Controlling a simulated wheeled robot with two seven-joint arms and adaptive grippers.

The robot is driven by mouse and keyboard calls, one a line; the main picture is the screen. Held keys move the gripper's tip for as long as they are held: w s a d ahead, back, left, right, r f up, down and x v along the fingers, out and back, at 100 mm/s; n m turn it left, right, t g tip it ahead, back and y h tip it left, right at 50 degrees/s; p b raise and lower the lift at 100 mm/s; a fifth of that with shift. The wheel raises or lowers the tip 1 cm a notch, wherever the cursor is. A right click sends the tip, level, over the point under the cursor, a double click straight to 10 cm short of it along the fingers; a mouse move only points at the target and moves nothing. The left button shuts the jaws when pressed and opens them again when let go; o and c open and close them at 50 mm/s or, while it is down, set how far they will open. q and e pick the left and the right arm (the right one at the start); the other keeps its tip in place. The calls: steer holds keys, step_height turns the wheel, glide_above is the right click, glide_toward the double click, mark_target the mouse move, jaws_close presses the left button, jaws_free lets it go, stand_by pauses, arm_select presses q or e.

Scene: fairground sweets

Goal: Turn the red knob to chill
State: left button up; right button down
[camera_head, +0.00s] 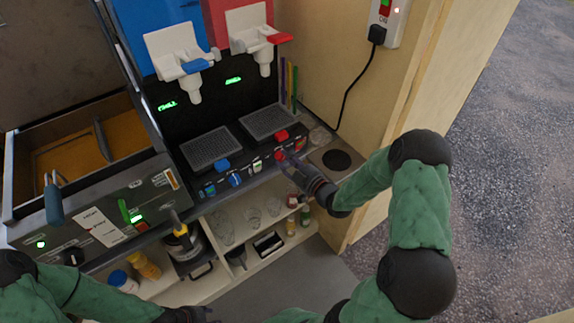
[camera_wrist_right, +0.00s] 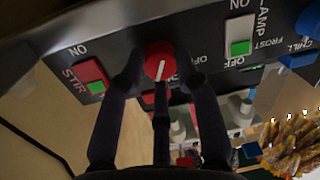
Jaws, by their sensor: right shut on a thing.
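The red knob (camera_head: 281,155) is on the front panel of the slush machine, below the right drip tray. In the right wrist view the red knob (camera_wrist_right: 156,56) carries a white pointer line, which runs almost upright in that picture. My right gripper (camera_head: 288,161) is shut on the red knob, its fingers (camera_wrist_right: 160,80) on either side of it. The lettering right around the knob is partly hidden by the fingers. My left gripper (camera_head: 187,315) shows only in part at the bottom edge of the head view; its fingers cannot be made out.
A blue knob (camera_head: 234,180) sits left of the red one. Drip trays (camera_head: 210,148) lie above the panel. Shelves with glasses (camera_head: 252,217) and bottles are below.

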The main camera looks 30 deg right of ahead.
steer(key=n+b, duration=0.4)
steer(key=shift+a+r+n+h, duration=0.1)
steer(key=shift+r+n+h, duration=0.1)
steer(key=shift+n+h, duration=0.15)
stand_by(0.5)
steer(key=c, duration=0.9)
jaws_free()
steer(key=shift+s+f, duration=0.1)
steer(key=shift+s, duration=0.3)
steer(key=s, duration=0.3)
steer(key=s+d, duration=0.1)
steer(key=s, duration=0.3)
steer(key=s+r, duration=0.1)
steer(key=s, duration=0.3)
steer(key=shift+d+r, duration=0.1)
steer(key=shift+d, duration=0.2)
